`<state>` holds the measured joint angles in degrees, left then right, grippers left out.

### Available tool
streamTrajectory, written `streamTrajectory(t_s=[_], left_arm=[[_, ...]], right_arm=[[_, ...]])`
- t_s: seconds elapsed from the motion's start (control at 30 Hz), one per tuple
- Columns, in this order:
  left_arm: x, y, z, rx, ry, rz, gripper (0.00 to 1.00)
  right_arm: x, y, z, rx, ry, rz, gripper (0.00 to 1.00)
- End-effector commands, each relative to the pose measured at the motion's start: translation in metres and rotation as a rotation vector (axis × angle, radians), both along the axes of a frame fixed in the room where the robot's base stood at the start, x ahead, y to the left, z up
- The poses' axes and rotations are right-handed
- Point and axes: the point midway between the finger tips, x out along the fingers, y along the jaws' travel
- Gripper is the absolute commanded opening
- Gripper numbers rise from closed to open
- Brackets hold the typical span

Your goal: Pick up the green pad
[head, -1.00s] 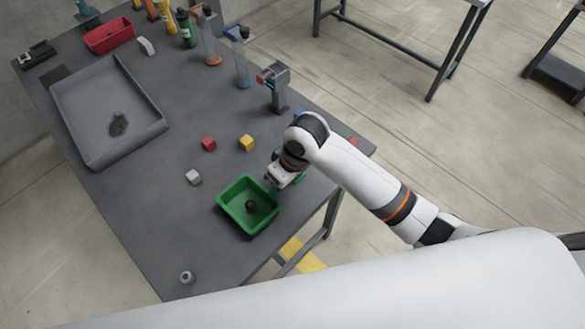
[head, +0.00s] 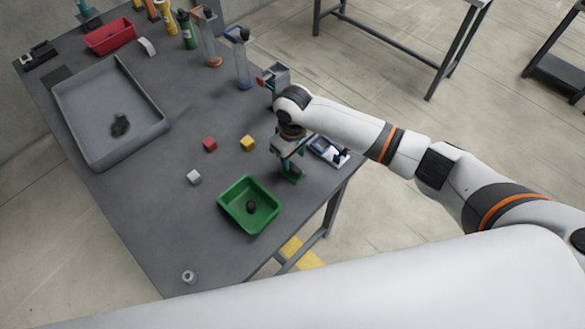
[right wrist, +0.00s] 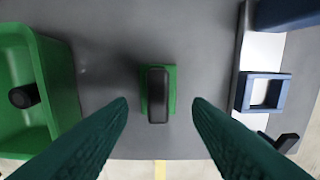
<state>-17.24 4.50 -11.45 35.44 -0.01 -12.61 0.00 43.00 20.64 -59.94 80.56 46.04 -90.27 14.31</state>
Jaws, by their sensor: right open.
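The green pad (head: 294,178) lies on the grey table, to the right of the green bin (head: 226,202), partly hidden under my right gripper (head: 289,163). In the right wrist view the green pad (right wrist: 172,82) sits near the middle, with a dark rounded block (right wrist: 158,96) on top of it. My right gripper (right wrist: 160,102) is open, its two teal fingers on either side of the pad's column and apart from it. Nothing is between the fingertips that I can see touching them. My left gripper is not in view.
The green bin holds a small dark piece (head: 251,207). A blue and white fixture (head: 328,151) stands right of the pad, near the table edge. A grey tray (head: 148,137) is farther left.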

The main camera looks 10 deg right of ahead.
Motion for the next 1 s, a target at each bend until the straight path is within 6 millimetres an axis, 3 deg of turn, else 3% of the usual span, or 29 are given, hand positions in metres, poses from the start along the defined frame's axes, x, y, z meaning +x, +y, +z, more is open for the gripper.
streamTrajectory(t_s=[0.33, 0.63, 0.8, 1.0], left_arm=[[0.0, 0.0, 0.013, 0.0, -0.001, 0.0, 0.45], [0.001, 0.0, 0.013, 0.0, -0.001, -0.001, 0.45], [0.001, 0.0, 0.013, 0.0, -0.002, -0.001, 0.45], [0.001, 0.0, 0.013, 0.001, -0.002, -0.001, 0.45]], right_arm=[[-0.001, 0.002, -0.045, -0.002, 0.001, 0.0, 0.45], [-0.001, 0.002, -0.052, 0.0, -0.001, 0.001, 0.45], [-0.001, 0.002, -0.052, 0.0, -0.001, 0.001, 0.19], [-0.001, 0.002, -0.051, 0.0, -0.001, 0.0, 0.17]])
